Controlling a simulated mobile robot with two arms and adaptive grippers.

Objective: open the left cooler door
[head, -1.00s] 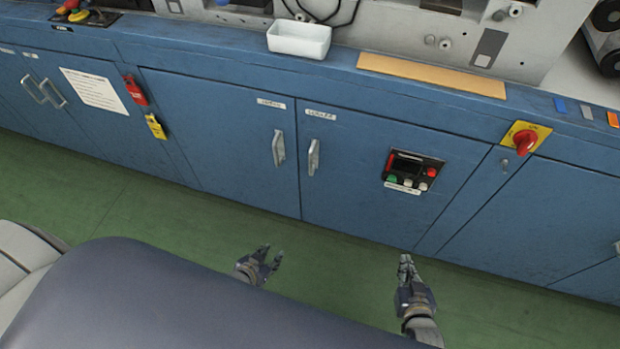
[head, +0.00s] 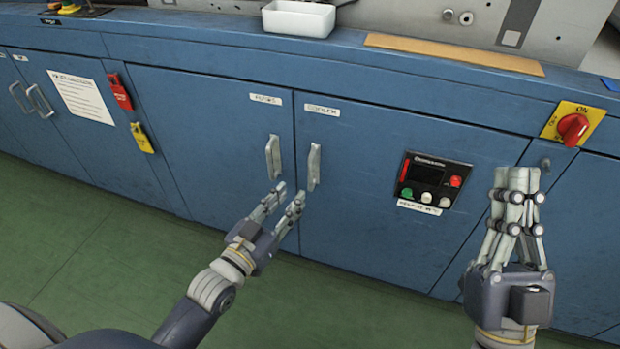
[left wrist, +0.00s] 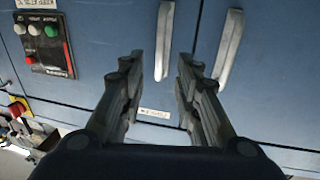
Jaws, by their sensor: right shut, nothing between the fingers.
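The blue door labelled COOLER (head: 365,225) is closed, with an upright silver handle (head: 314,167) near its left edge and a control panel to the right. Directly left is the closed door labelled FUSES (head: 215,150), with its own handle (head: 273,157). My left gripper (head: 287,196) is open and empty, in front of the doors and just below the two handles. In the left wrist view, which is turned over, the cooler handle (left wrist: 163,42) shows between the open fingers (left wrist: 160,62), the fuses handle (left wrist: 229,48) to the right. My right gripper (head: 517,172) is shut and empty.
The control panel (head: 432,183) has coloured buttons. A red rotary switch (head: 572,128) on a yellow plate is near my right gripper. A white bin (head: 298,18) stands on the ledge. Green floor is clear.

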